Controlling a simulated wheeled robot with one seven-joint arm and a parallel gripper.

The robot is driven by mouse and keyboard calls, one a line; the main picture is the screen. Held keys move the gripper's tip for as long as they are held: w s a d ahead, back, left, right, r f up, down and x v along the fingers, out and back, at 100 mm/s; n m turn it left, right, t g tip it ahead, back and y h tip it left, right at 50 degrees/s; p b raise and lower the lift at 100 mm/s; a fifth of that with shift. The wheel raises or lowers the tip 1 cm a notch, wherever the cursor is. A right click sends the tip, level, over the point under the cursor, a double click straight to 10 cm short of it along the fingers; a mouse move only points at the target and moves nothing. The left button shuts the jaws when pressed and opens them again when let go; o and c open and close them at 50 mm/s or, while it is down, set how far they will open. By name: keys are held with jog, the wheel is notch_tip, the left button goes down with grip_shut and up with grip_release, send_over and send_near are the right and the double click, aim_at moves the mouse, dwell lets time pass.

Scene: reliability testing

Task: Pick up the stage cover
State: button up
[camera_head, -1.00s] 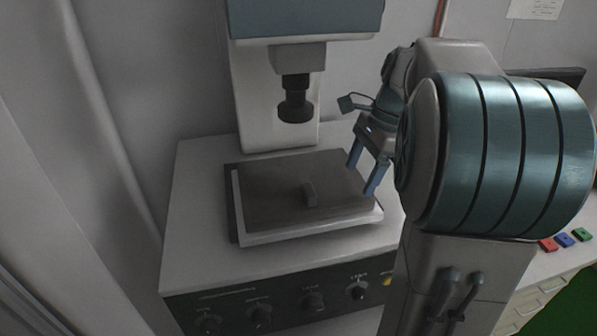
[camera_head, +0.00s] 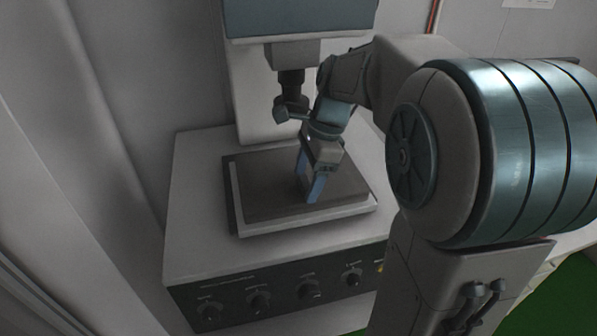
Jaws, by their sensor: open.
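The stage cover (camera_head: 262,192) is a flat dark brown plate lying on the light stage (camera_head: 300,222) of the white testing machine. Its small raised handle is at the plate's middle, now mostly hidden by my gripper. My gripper (camera_head: 308,188) points down over the middle of the cover, with its blue fingers at the handle's place. The fingers are open. I cannot tell whether they touch the handle or stand on both sides of it.
The machine's dark spindle (camera_head: 291,85) hangs from its head just behind and above my gripper. A panel with several knobs (camera_head: 258,300) runs along the machine's front. A wall stands close on the left.

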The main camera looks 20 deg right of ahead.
jog(key=c, duration=1.1)
jog(key=shift+c, duration=0.4)
jog(key=shift+r, duration=0.2)
